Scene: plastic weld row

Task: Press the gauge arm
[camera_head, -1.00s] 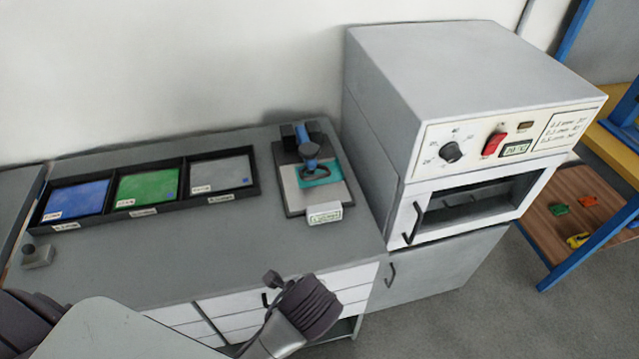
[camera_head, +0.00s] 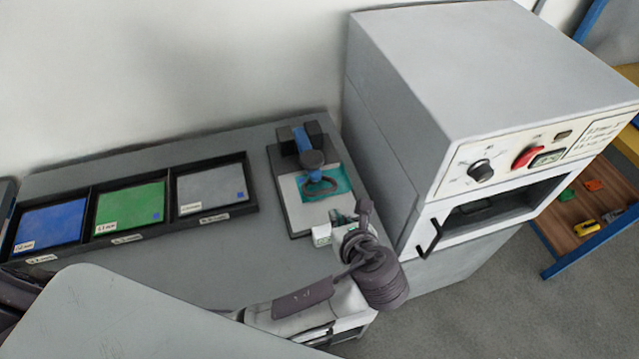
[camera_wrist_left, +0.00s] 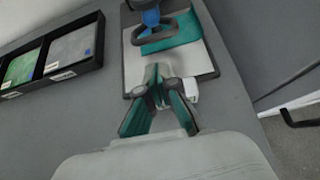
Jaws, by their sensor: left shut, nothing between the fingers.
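The gauge (camera_head: 310,180) stands on the grey bench top, with a dark base, a pale plate and a teal sheet (camera_head: 338,178) lying on it. Its blue gauge arm (camera_head: 303,141) has a dark round knob and a dark ring over the teal sheet. In the left wrist view the blue arm (camera_wrist_left: 150,17) is at the top. My left gripper (camera_head: 350,216) is at the front edge of the gauge, apart from the arm. In the left wrist view its fingers (camera_wrist_left: 158,75) are closed together and empty, pointing at the pale plate. My right gripper does not show.
A black tray (camera_head: 130,238) with blue, green and grey sheets lies left of the gauge. A large grey oven cabinet (camera_head: 400,130) stands close on the right, with a black door handle (camera_head: 429,238). A small white label block (camera_head: 321,235) stands at the gauge's front, beside my gripper.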

